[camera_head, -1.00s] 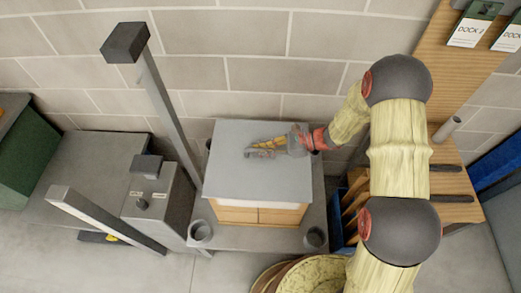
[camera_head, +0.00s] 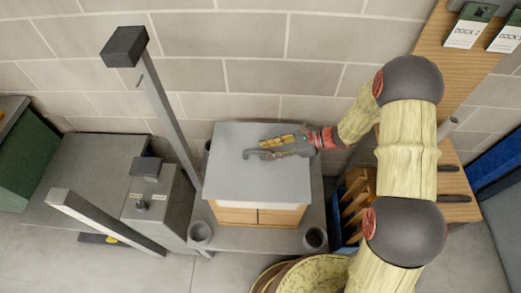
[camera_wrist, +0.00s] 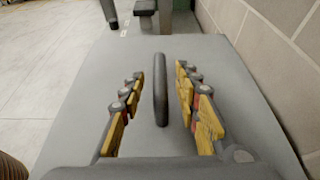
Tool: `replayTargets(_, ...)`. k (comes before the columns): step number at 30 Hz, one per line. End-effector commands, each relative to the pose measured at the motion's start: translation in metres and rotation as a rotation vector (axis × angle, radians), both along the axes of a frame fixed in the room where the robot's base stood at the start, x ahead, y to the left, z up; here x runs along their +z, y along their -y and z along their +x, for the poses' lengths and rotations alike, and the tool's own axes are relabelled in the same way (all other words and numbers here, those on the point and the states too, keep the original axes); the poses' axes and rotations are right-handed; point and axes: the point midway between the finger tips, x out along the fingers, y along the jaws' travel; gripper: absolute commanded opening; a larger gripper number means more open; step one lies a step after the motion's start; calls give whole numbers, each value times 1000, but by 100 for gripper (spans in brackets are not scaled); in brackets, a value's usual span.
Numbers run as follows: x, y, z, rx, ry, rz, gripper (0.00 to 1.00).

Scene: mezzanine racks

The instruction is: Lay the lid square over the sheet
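The lid (camera_head: 240,182) is a flat grey panel lying on top of a wooden box (camera_head: 235,215). A thin pale strip (camera_head: 230,204) shows under its front edge; I cannot tell whether it is the sheet, which is otherwise hidden. The lid's dark bar handle (camera_wrist: 161,90) stands up from its middle in the wrist view. My gripper (camera_wrist: 159,95) is open, with one yellow-padded finger on each side of the handle and clear gaps on both sides. In the head view my gripper (camera_head: 272,148) is low over the lid, reaching in from the right.
The box stands on a grey bench (camera_head: 185,236) against a block wall. A tall grey post (camera_head: 165,105) and a grey control box (camera_head: 160,205) are at left. Cups (camera_head: 200,232) (camera_head: 315,238) stand at the front corners. A blue bin with wooden pieces (camera_head: 358,195) is right.

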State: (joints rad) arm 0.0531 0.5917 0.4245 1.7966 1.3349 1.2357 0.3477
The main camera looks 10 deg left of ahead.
Motion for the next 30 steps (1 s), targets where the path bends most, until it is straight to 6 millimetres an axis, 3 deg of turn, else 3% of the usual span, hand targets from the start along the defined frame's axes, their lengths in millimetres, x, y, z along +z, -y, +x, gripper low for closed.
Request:
replayTargets(6,20,44,3,-4,2,0,32)
replayTargets(12,30,69,5,-2,1,0,32)
replayTargets(23,36,79,4,7,8,-6,32)
replayTargets(26,49,79,0,40,45,-30,32)
replayTargets(30,83,81,-16,133,147,-104,32)
